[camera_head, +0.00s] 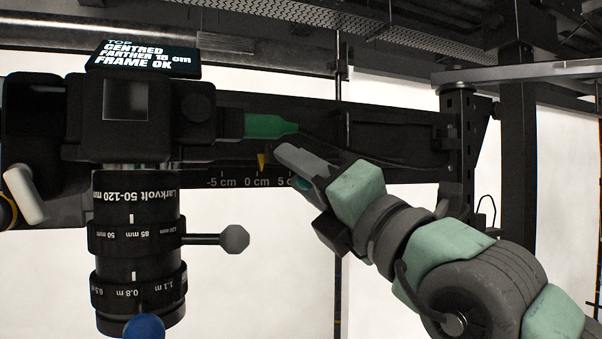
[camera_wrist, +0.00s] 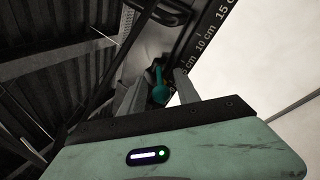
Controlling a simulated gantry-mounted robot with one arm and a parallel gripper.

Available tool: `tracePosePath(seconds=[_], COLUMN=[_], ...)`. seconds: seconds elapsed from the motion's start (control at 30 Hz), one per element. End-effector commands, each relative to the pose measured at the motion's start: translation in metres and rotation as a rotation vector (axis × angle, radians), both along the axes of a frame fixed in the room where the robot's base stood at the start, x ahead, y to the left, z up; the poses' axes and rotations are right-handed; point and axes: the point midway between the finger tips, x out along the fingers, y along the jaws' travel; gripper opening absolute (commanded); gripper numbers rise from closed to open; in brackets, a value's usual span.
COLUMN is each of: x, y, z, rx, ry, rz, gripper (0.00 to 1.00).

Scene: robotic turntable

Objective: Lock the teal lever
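The teal lever shows in the wrist view (camera_wrist: 158,82) as a small rod with a rounded end. It appears between the two fingers of my gripper (camera_wrist: 160,84), with gaps at its sides. My gripper is open. In the head view my gripper (camera_head: 297,168) points up and left at the dark rail, near the 5 cm mark. A small patch of teal (camera_head: 305,184) shows beside the fingers there; most of the lever is hidden. I cannot tell its lock position.
A green connector (camera_head: 268,126) with a dark cable lies just above my gripper. To the left is a large lens (camera_head: 137,205) with a side knob (camera_head: 234,239). A display (camera_head: 144,59) reads "FRAME OK".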

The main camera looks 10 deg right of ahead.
Motion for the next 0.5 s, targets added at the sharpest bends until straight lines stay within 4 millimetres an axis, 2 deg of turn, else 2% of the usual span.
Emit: tracePosePath(seconds=[0.33, 0.5], x=[-0.003, -0.021], y=[-0.003, -0.016], z=[-0.002, -0.014], rx=[0.000, 0.000], ry=[0.000, 0.000], rz=[-0.003, -0.007], gripper=[0.42, 0.42])
